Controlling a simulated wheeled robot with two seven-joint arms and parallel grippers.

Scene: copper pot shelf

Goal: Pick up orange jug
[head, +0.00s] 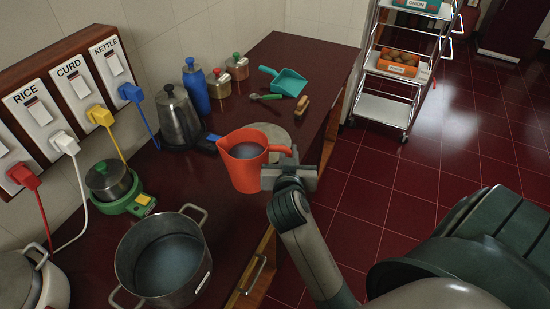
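The orange jug (244,160) stands upright near the right edge of the dark red counter (213,228), with its open top showing a greyish inside. Its handle (279,150) points right. My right gripper (290,166) is at the handle, close against the jug's right side. The fingers are partly hidden by the gripper's own body and the handle, so I cannot tell whether they are closed on it. I cannot tell whether the jug's base touches the counter. My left gripper is not in view.
A large steel pot (165,262) stands in front of the jug, a kettle (178,118) behind left. A round board (277,133) lies behind the jug. A wheeled rack (383,107) stands beyond the counter.

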